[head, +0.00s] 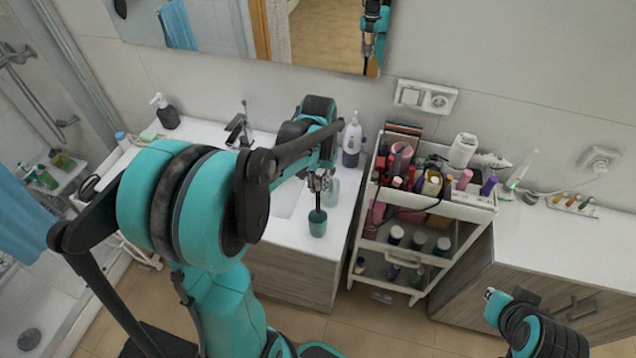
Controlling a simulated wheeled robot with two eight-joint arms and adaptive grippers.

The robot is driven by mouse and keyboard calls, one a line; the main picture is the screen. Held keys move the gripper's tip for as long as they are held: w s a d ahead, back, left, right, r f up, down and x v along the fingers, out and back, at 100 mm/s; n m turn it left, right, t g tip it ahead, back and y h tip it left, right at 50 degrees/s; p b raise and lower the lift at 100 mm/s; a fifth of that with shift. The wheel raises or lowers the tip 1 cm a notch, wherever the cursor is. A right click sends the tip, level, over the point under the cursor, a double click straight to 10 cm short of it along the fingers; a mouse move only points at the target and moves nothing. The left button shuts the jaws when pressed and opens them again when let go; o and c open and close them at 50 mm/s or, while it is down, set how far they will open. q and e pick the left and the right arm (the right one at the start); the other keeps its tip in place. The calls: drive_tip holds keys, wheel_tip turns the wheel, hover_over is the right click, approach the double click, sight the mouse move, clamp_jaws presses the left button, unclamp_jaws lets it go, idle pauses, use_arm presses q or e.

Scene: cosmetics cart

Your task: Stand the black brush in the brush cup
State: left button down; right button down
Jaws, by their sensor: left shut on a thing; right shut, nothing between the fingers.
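The brush cup (317,228), a small teal cup, stands on the white washstand top near its front edge. My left gripper (318,184) is directly above it, pointing down and shut on the black brush (318,202). The brush is thin, dark and roughly upright. Its lower end is at the cup's mouth; I cannot tell how far inside it is. The fingers hide its upper part. The end of my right arm, with my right gripper (493,299), is at the lower right, away from the cup; its fingers are hard to make out, and it holds nothing.
A pump bottle (353,140) is further back. The white cart (465,211), full of cosmetics, stands to the right. My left arm covers much of the sink area. A wooden cabinet (500,290) is at the right.

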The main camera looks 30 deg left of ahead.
sight(318, 176)
use_arm(q)
drive_tip(key=shift+f+b, duration=3)
drive_tip(key=shift+f, duration=0.95)
drive_tip(key=c, duration=1.4)
unclamp_jaws()
drive_tip(key=shift+c, duration=0.2)
wheel_tip(318, 176, up, 12)
drive_tip(key=s+d+f+m+t+b, duration=0.1)
drive_tip(key=s+d+f+t+b, duration=0.2)
drive_tip(key=s+d+f+b, duration=0.2)
drive_tip(key=s+d+f+m+t+b, duration=0.1)
drive_tip(key=s+d+f+t+b, duration=0.3)
drive_tip(key=f, duration=0.6)
drive_tip(key=shift+s+d+f+m+b, duration=0.15)
drive_tip(key=shift+s+d+m+b, duration=0.15)
drive_tip(key=shift+s+d+b, duration=0.65)
